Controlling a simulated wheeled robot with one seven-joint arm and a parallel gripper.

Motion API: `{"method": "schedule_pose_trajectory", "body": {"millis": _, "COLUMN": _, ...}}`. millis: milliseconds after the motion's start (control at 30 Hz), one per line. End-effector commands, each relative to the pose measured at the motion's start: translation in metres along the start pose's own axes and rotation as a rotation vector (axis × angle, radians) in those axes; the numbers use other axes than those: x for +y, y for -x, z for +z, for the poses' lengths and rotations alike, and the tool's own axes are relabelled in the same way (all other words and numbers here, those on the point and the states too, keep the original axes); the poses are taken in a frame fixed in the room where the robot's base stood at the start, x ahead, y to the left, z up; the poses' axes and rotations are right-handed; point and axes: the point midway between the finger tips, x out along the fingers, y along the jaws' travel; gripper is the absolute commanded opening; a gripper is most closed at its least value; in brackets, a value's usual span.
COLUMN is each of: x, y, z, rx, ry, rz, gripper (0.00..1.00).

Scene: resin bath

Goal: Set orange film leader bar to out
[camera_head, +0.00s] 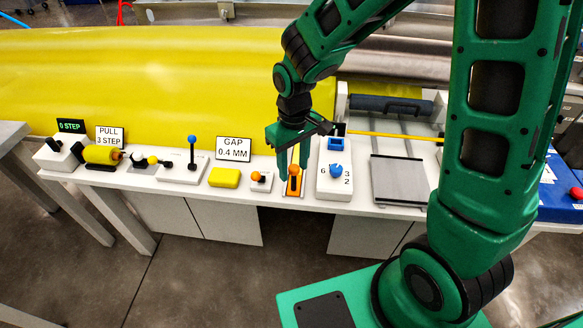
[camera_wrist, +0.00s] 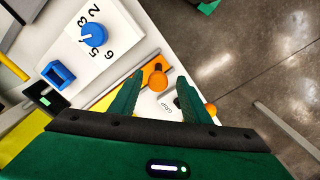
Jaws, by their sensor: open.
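The orange film leader bar (camera_head: 294,186) lies on a narrow pale rail at the front of the white bench, with a round orange knob on it. In the wrist view the orange bar (camera_wrist: 151,68) and its knob (camera_wrist: 157,80) show between the fingertips. My gripper (camera_head: 294,172) is open and points down over the bar, one green finger on each side of the knob. In the wrist view there is a visible space between each finger and the knob. The fingers hide part of the bar and rail.
A white box with a blue numbered dial (camera_head: 336,171) stands close on the right. A small white box with an orange knob (camera_head: 257,176) and a yellow block (camera_head: 224,178) stand on the left. A "GAP 0.4 MM" sign (camera_head: 233,149) stands behind. A grey plate (camera_head: 398,181) lies farther right.

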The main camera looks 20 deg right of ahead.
Motion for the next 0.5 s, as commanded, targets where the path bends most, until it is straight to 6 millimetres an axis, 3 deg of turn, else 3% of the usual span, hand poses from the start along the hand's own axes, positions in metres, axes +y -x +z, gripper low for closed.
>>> {"method": "schedule_pose_trajectory", "body": {"millis": 300, "x": -0.001, "y": 0.060, "z": -0.002, "rx": 0.005, "ry": 0.002, "rz": 0.000, "gripper": 0.43}}
{"method": "schedule_pose_trajectory", "body": {"millis": 500, "x": -0.001, "y": 0.085, "z": -0.001, "rx": 0.001, "ry": 0.002, "rz": -0.001, "gripper": 0.43}}
